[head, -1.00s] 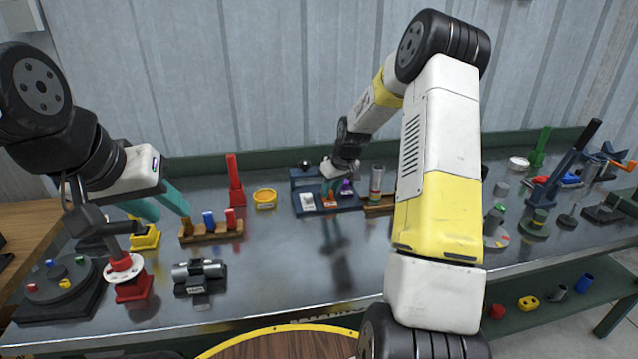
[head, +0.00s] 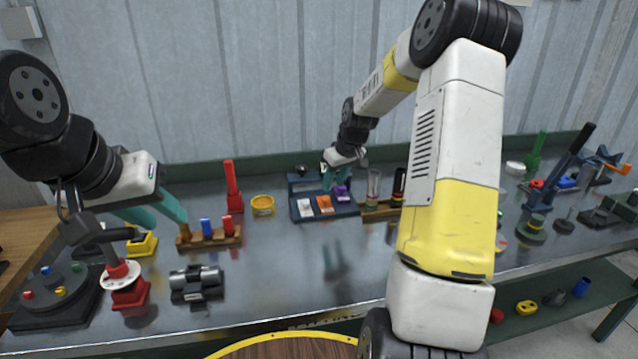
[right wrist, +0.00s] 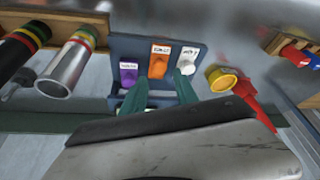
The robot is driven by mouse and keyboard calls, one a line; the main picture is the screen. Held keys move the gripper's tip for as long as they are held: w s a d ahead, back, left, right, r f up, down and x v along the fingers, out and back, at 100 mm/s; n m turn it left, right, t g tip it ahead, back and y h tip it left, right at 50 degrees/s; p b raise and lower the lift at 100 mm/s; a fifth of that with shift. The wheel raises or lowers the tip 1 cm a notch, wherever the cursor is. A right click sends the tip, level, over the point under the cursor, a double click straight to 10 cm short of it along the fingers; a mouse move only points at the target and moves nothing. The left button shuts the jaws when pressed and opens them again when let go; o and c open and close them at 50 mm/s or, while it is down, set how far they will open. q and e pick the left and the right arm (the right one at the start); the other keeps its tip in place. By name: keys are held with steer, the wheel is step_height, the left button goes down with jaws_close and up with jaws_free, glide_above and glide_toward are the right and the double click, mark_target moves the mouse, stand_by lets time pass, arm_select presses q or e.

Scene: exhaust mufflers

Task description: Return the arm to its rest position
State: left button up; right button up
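My right gripper (head: 335,187) hangs over the back of a dark blue rack (head: 347,210), beside its purple piece (head: 342,191). In the right wrist view its teal fingers (right wrist: 160,92) stand apart with nothing between them. A labelled orange piece (right wrist: 159,62), a purple piece (right wrist: 128,74) and a white piece (right wrist: 187,60) sit in the rack, beyond the fingertips. My left gripper (head: 155,212) is at the left above the bench, its teal fingers apart and apparently empty. The fingertips are partly hidden by objects in the head view.
A wooden holder with metal tubes (head: 373,187) stands right of the rack. A yellow ring-shaped dish (head: 262,206), a red upright piece (head: 233,187) and a wooden block with coloured plugs (head: 208,238) lie to the left. The bench middle (head: 300,270) is clear.

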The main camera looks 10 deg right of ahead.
steer(key=shift+s+r, duration=0.1)
steer(key=shift+r, duration=0.1)
steer(key=s+a+r+m+t, duration=0.1)
steer(key=s+a+r, duration=0.1)
steer(key=s+r, duration=0.55)
steer(key=s+a+r+m, duration=0.1)
steer(key=s+a+r, duration=0.2)
steer(key=s+r, duration=0.45)
steer(key=s+a+r+m, duration=0.1)
steer(key=s, duration=0.8)
steer(key=s+a+r+t, duration=0.1)
steer(key=s, duration=0.8)
steer(key=shift+s+a+m, duration=0.35)
steer(key=shift+a+m, duration=0.05)
